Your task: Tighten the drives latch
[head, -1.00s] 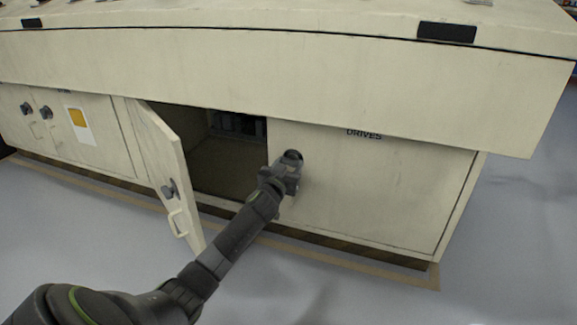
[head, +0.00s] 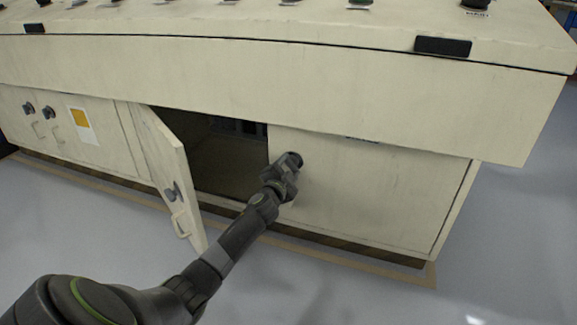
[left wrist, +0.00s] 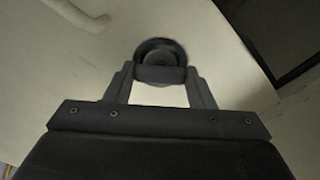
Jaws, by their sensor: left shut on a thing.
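The drives door (head: 375,195) is a cream panel under the console's overhang. It looks shut, and its label is almost hidden under the overhang. Its dark round latch (head: 295,156) sits near the door's upper left corner. My left gripper (head: 287,169) is at the latch and hides most of it in the head view. In the left wrist view the latch (left wrist: 160,50) shows as a dark ring with a grip bar between my two fingers, and the gripper (left wrist: 160,76) is shut on it. My right gripper is not in view.
Left of the drives door a cabinet door (head: 168,175) stands open towards me, close to my left arm, beside a dark compartment (head: 225,165). Further left are shut doors with dark latches (head: 29,108). The grey floor (head: 360,295) in front is clear.

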